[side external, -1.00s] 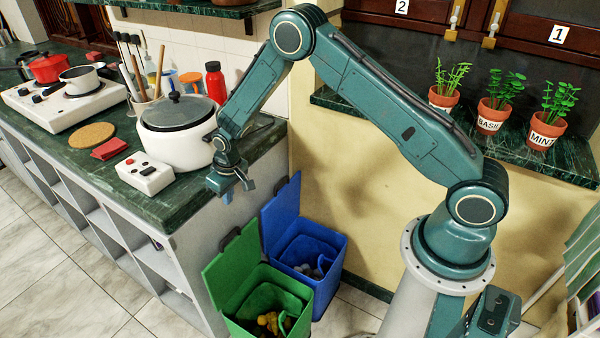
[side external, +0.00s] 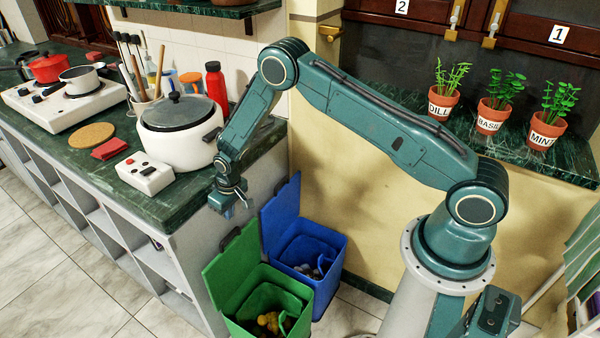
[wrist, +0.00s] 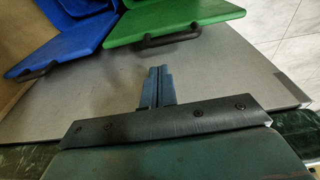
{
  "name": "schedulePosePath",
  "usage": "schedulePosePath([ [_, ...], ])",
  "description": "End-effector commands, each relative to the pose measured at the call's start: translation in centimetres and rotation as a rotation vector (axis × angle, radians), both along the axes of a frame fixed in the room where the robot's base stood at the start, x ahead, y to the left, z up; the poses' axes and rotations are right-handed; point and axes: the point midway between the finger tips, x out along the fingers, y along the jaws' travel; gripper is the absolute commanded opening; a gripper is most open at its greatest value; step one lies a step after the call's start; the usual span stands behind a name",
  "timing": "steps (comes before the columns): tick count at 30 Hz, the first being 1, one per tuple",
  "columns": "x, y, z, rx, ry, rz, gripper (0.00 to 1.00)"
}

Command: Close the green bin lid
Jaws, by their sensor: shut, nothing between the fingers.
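The green bin (side external: 265,305) stands on the floor at the front, with dark yellow contents inside. Its green lid (side external: 233,268) stands open, tilted up toward the counter, with a dark handle on its upper edge. In the wrist view the green lid (wrist: 175,20) is at the top, with its black handle (wrist: 165,38) toward me. My gripper (side external: 231,208) is shut and empty, beside the counter end and a little above the lid's handle. In the wrist view my gripper's fingers (wrist: 158,75) are together, below the handle in the picture and apart from it.
The blue bin (side external: 310,265) with its lid (side external: 281,215) open stands just behind the green one. The counter's end panel (side external: 195,265) is close to my gripper. A white pot (side external: 180,135) and a white box with buttons (side external: 145,173) sit near the counter edge.

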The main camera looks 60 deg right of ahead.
Motion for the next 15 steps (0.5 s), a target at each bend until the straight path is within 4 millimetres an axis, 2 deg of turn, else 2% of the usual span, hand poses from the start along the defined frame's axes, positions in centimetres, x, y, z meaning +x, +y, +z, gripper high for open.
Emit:
schedulePosePath([
  [7, 0.5, 0.0, -3.2, 0.0, 0.002, 0.0, 0.0],
  [15, 0.9, 0.0, -5.2, 0.0, 0.0, 0.0, 0.0],
])
